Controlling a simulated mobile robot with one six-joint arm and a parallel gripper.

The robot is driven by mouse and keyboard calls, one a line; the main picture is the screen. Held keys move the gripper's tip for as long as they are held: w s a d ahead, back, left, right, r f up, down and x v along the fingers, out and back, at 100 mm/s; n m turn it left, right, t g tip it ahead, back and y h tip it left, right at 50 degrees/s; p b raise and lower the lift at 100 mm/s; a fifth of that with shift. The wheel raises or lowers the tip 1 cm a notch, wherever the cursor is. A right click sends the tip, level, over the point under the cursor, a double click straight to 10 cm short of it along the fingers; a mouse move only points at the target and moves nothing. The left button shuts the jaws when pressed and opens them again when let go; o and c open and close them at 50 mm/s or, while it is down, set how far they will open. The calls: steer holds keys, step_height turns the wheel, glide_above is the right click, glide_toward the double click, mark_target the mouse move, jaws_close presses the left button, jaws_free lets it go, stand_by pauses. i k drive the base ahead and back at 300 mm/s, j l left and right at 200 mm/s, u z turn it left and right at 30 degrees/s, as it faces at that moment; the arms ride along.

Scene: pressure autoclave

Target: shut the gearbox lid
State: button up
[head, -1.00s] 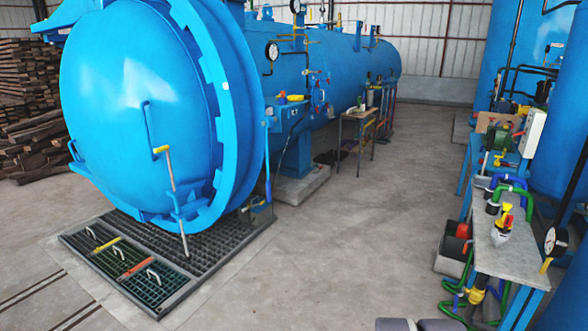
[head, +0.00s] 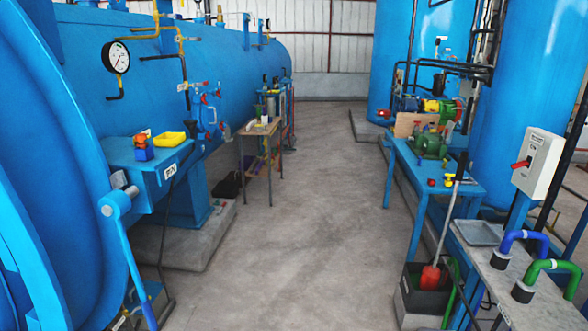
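A small green machine housing (head: 430,145), which may be the gearbox, sits on a blue bench (head: 397,190) in the right half of the head view. A greyish upright part (head: 448,128) shows at its upper right; I cannot tell whether it is a raised lid. The housing is far off and small, so the lid's state is unclear. My gripper is not in view.
The blue autoclave (head: 230,62) lines the left, with a side shelf (head: 140,165) jutting out. A small table (head: 262,131) stands farther back. At right are a dark bin (head: 425,281), a grey bench (head: 500,275) and a switch box (head: 538,162). The concrete aisle (head: 300,240) is clear.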

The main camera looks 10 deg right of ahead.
mark_target(450, 125)
steer(key=i+z, duration=0.35)
steer(key=i, duration=2.95)
steer(key=i+l+z, duration=0.15)
steer(key=i+z, duration=0.7)
steer(key=i, duration=0.2)
steer(key=i+j+z, duration=0.25)
steer(key=i+z, duration=0.2)
steer(key=i+j+z, duration=0.45)
steer(key=i+l+z, duration=0.2)
steer(key=i, duration=0.35)
steer(key=i+z, duration=0.15)
steer(key=i, duration=0.4)
